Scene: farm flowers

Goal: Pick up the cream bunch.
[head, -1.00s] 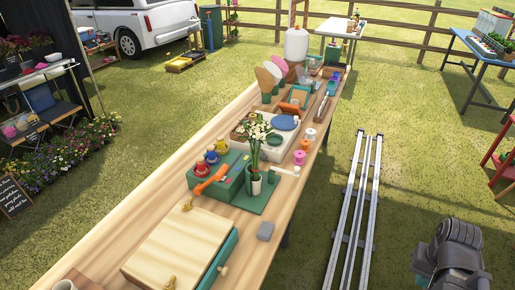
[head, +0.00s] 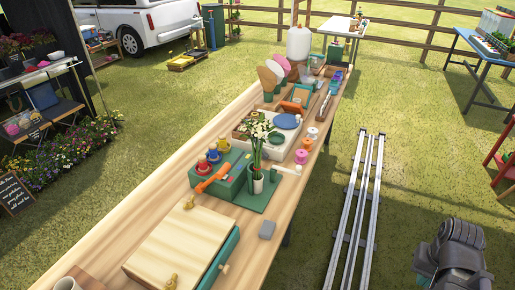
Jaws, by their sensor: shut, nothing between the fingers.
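The cream bunch (head: 257,134) is a cluster of cream-white flowers on long green stems. It stands upright near the middle of the long wooden table, with its lower stems at a small white and green holder (head: 257,182) on a green base (head: 252,199). I cannot tell whether the stems are inside the holder or behind it. My gripper is not in view; only a dark grey part of my own body shows at the lower right.
Left of the bunch is a green box (head: 229,183) with red, blue and yellow-topped items and an orange tool (head: 212,179). Behind it is a white tray (head: 287,140); spools (head: 302,156) line the right edge.

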